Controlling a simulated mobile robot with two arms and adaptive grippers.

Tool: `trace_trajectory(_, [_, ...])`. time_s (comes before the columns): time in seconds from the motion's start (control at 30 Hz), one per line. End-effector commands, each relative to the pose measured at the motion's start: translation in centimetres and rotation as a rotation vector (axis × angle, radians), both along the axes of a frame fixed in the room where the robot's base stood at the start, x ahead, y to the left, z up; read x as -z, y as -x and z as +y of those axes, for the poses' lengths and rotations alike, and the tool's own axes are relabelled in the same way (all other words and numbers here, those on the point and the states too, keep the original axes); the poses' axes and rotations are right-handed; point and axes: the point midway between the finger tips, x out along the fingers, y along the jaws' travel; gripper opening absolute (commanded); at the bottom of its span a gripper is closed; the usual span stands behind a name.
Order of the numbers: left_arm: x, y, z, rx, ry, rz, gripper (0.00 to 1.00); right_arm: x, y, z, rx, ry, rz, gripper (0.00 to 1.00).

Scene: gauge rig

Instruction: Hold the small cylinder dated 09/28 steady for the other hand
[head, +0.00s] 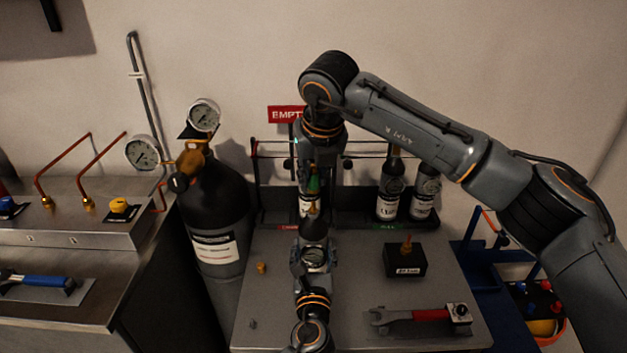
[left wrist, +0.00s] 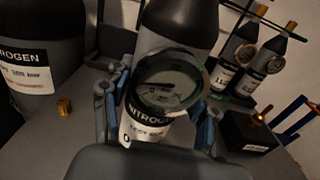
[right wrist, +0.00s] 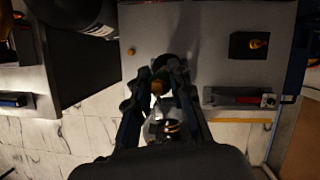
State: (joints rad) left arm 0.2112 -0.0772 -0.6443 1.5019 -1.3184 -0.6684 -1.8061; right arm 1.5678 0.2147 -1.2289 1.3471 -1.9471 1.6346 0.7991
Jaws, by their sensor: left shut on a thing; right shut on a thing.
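A small dark cylinder (head: 313,229) with a brass top (head: 312,208) and a round gauge (head: 314,257) stands upright at the middle of the bench. In the left wrist view, its white nitrogen label (left wrist: 146,124) shows below the gauge (left wrist: 168,84); I cannot read the date. My left gripper (left wrist: 157,118) is shut on the cylinder's body from the near side. My right gripper (right wrist: 158,84) comes down from above and is shut on the brass top (right wrist: 157,88). I cannot tell whether the cylinder's base touches the bench.
A black block with a brass fitting (head: 406,261) and a red-handled wrench (head: 430,315) lie right on the bench. Two small cylinders (head: 390,190) stand in the rack behind. A large nitrogen tank (head: 215,220) stands left. A loose brass piece (head: 261,268) lies between.

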Motion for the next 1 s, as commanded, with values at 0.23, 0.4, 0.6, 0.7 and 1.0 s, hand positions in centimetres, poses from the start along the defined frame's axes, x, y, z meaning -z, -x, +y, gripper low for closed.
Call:
trace_trajectory(0.23, [0.1,0.0,0.1,-0.002,-0.001,0.002,0.16,-0.8,0.0,0.0,-0.001,0.000,0.000,0.00])
trace_trajectory(0.4, [0.1,0.0,0.1,-0.002,-0.001,0.002,0.63,-0.8,0.0,0.0,-0.001,0.000,0.000,0.00])
trace_trajectory(0.6, [0.1,0.0,0.0,-0.001,-0.001,0.001,0.85,-0.8,0.0,0.0,-0.001,0.000,0.000,0.00])
trace_trajectory(0.7, [0.1,0.0,0.0,-0.001,-0.001,0.001,0.85,-0.8,0.0,0.0,0.000,0.000,0.000,0.00])
trace_trajectory(1.0, [0.2,1.3,0.0,0.001,0.000,0.002,0.85,-0.8,0.0,0.0,0.000,0.000,0.000,0.00])
